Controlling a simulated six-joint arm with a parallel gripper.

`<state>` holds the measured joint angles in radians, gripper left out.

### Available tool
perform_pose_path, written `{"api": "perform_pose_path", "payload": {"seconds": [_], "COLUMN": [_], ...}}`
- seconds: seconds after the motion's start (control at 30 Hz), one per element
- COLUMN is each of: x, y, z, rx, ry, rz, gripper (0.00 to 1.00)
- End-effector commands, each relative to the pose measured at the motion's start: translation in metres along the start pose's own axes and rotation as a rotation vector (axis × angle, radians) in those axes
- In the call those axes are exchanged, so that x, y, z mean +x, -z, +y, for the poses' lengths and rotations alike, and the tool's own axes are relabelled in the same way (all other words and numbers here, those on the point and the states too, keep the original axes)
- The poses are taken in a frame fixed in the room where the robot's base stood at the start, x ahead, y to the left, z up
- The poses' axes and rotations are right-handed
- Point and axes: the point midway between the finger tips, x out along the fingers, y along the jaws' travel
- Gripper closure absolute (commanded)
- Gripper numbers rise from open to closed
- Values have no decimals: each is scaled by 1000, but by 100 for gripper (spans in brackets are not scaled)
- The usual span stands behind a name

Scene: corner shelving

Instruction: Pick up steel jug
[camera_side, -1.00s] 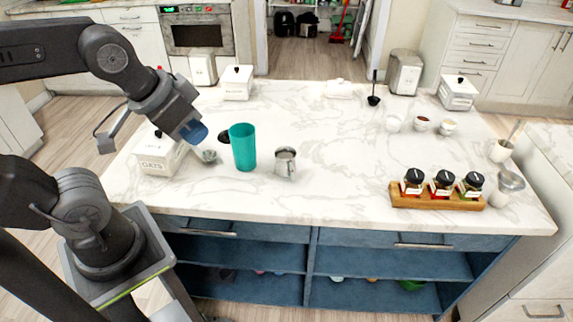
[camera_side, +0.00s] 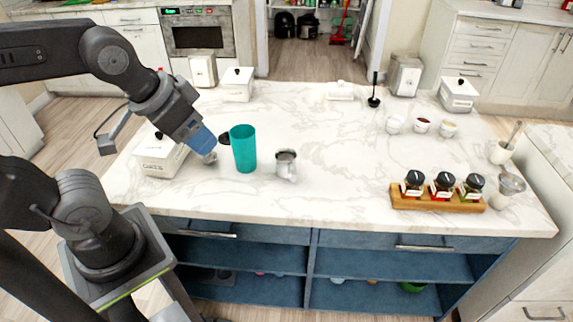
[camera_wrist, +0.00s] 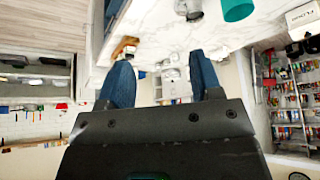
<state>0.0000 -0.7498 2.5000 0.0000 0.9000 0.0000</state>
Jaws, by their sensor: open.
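The steel jug (camera_side: 286,164) stands upright on the marble counter, right of a teal cup (camera_side: 245,148). The jug also shows at the top edge of the wrist view (camera_wrist: 188,9), partly cut off, with the teal cup (camera_wrist: 238,10) beside it. My gripper (camera_side: 203,142) is at the left, above the counter near the oats box, with the teal cup between it and the jug. In the wrist view its two blue fingers (camera_wrist: 162,72) are spread apart with nothing held between them.
A white oats box (camera_side: 158,160) stands left of the gripper. A small metal item (camera_side: 210,158) lies just below the fingers. A wooden spice rack (camera_side: 437,199) with jars is at the right. The counter between jug and rack is clear.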

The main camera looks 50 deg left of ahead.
Motion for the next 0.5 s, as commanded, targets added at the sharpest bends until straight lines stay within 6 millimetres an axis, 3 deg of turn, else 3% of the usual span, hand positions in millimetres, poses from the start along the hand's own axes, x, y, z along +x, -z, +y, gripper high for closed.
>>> {"api": "perform_pose_path", "payload": {"seconds": [0.27, 0.5], "x": [2, 30], "y": [8, 61], "z": [-1, -8], "rx": [-35, -308], "ry": [2, 30], "rz": [-16, -128], "gripper": [41, 41]}}
